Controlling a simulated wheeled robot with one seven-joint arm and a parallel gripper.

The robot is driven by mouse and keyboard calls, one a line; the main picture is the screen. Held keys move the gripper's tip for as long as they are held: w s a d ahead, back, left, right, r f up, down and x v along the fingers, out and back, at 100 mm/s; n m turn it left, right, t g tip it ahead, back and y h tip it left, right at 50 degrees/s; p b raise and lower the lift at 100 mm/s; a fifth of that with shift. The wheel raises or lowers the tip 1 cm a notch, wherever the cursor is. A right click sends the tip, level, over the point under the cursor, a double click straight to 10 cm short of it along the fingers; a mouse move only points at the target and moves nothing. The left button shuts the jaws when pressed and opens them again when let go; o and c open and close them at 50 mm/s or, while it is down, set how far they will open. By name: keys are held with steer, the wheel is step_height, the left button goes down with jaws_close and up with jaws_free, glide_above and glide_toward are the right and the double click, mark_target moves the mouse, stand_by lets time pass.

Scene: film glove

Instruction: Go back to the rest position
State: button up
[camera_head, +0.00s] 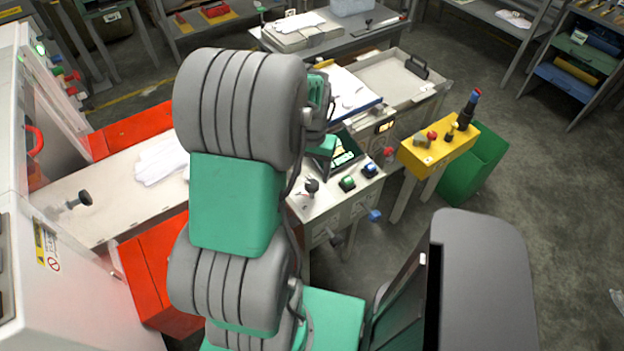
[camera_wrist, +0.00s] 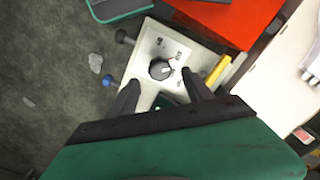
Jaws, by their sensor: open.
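My gripper (camera_wrist: 162,88) is open in the wrist view, its two dark fingers spread with nothing between the tips. Beyond the fingers is a pale control panel (camera_wrist: 146,50) with a black rotary knob (camera_wrist: 160,69). The gap between fingertips and panel cannot be judged. In the head view my bent green and grey arm fills the middle left, and the fingers cannot be made out.
In the head view, a control console (camera_head: 319,205) with green and blue buttons stands right of my arm. A yellow control box (camera_head: 436,152) and green bin (camera_head: 474,168) are further right. Red boxes (camera_head: 160,270) and a white machine (camera_head: 75,300) are left. Open floor lies at right.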

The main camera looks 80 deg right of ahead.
steer(key=shift+r, duration=1.7)
